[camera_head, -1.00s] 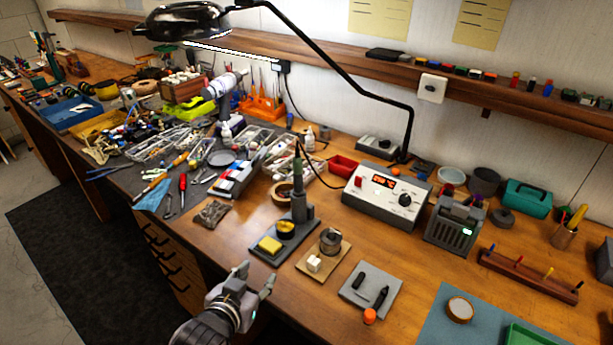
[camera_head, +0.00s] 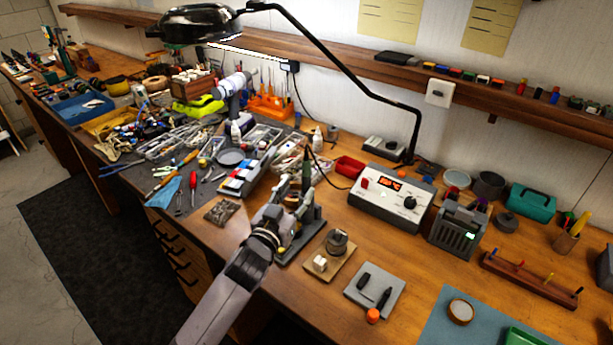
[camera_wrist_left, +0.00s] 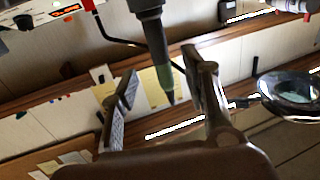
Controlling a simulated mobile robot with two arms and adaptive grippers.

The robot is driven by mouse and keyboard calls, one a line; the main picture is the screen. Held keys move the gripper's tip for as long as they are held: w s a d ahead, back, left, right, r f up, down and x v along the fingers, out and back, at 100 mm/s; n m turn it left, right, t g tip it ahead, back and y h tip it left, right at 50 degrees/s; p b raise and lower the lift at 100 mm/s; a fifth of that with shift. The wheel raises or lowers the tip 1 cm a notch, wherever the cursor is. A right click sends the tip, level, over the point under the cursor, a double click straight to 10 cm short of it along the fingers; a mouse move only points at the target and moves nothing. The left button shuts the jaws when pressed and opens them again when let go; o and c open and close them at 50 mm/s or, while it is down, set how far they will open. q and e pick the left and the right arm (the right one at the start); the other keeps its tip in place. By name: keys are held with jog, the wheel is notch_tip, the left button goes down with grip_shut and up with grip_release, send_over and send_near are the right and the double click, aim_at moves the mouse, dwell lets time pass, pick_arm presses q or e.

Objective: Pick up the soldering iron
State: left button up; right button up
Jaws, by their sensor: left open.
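The soldering iron (camera_head: 306,166) stands upright in its grey stand (camera_head: 314,222), its dark green handle rising above the holder. My left gripper (camera_head: 289,203) is in front of the stand and covers part of it. In the left wrist view, which is turned upside down, the iron's green handle (camera_wrist_left: 160,68) shows between the two spread fingers of my left gripper (camera_wrist_left: 158,75). The gripper is open, and I cannot tell whether either finger touches the handle. The iron's lower part is hidden in the holder. My right gripper is not in view.
A soldering station (camera_head: 392,203) stands right of the iron, with a cable behind it. A magnifier lamp (camera_head: 187,27) arches overhead. A small wooden board (camera_head: 341,270) and a grey pad (camera_head: 372,302) lie at right. Tool clutter fills the left side.

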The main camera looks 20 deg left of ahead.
aim_at(305, 179)
pick_arm(q)
jog(key=shift+w+d, duration=0.1)
jog(key=shift+w, duration=0.7)
jog(key=w+p, duration=0.1)
jog(key=w, duration=0.1)
jog(key=w+p, duration=0.1)
jog(key=w, duration=0.1)
jog(key=shift+w+d+r, duration=0.15)
jog(key=shift+w+d, duration=0.05)
jog(key=shift+w, duration=0.5)
jog(key=shift+s, duration=0.1)
jog(key=shift+c, duration=0.4)
grip_shut()
